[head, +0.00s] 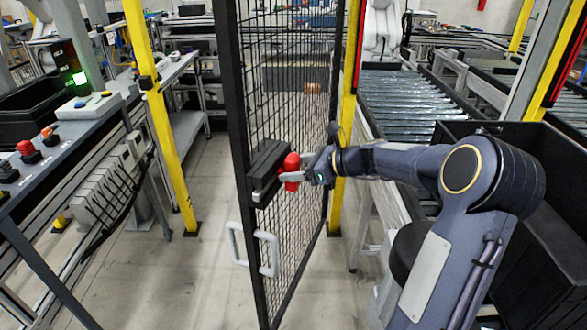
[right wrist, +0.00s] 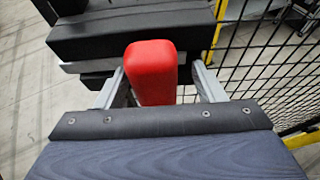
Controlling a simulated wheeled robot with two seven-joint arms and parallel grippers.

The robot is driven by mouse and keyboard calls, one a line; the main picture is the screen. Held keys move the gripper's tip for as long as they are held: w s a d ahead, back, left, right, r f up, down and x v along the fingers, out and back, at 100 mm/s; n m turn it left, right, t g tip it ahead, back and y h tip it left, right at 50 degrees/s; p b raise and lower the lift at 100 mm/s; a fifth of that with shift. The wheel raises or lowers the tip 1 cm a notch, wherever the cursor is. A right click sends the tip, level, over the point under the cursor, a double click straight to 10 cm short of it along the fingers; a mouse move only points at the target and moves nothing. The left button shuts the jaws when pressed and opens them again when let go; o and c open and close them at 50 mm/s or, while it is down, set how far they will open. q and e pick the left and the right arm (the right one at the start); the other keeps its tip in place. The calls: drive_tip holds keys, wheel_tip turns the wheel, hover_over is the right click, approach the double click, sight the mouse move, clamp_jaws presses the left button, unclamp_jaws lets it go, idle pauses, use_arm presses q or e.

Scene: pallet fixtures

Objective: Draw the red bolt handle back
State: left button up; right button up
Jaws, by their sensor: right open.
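The red bolt handle (head: 292,171) sticks out from a black bolt housing (head: 266,165) on the black mesh gate. My right gripper (head: 290,176) is at the handle, with its arm coming in from the right. In the right wrist view the red handle (right wrist: 152,72) stands between the two grey fingers (right wrist: 160,88). The fingers are open, with a gap visible on the handle's right side; the left finger is close to it. The black housing (right wrist: 130,35) is just beyond the handle. My left gripper is not in view.
The mesh gate (head: 285,60) has white pull handles (head: 268,254) below the bolt. A yellow post (head: 160,120) stands to the left and another (head: 345,120) behind the gate. A bench with buttons (head: 60,150) is at left, and a roller conveyor (head: 400,100) is at right.

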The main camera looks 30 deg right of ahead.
drive_tip(key=v, duration=0.7)
drive_tip(key=shift+b, duration=0.35)
